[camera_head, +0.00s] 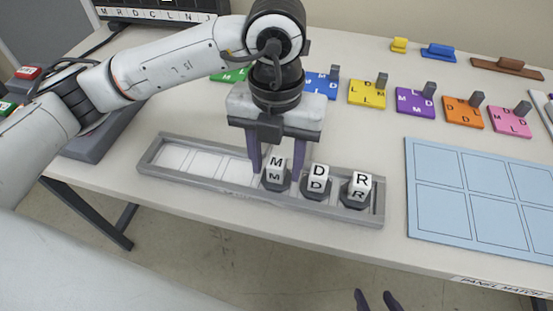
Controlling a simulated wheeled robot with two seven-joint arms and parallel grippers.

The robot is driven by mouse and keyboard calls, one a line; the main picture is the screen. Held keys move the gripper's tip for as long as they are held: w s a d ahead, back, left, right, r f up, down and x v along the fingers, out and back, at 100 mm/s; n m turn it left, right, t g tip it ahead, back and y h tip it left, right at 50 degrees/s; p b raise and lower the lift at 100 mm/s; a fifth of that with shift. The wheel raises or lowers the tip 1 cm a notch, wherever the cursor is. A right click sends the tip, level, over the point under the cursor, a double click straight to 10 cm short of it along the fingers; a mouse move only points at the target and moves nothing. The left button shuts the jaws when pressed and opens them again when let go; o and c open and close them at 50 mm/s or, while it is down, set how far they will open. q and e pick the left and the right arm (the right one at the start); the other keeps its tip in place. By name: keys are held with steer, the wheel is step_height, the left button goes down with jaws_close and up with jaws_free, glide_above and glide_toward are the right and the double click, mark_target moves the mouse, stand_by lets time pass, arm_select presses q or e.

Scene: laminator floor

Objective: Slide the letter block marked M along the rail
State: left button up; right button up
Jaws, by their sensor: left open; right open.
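The letter block marked M (275,175) sits in the grey rail (160,172) near its middle, as the leftmost of three blocks. The block marked D (317,180) and the block marked R (357,190) stand to its right in the same rail. My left gripper (277,170) points down over the M block, its fingers open and apart on either side of it. The fingers partly hide the far side of the block, so I cannot tell whether they touch it. My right gripper (379,300) is open and empty at the bottom edge, in front of the table.
White empty slots fill the rail's left part. A light blue gridded panel (443,221) lies right of the rail. Coloured lettered tiles, such as the yellow one (367,95) and purple one (414,104), line up behind. A letter strip (150,15) reading M R D C L N J stands at the back left.

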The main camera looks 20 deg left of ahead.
mark_target(277, 162)
arm_select(q)
step_height(277, 162, up, 10)
steer(key=shift+r+p, duration=0.1)
steer(key=shift+p, duration=0.35)
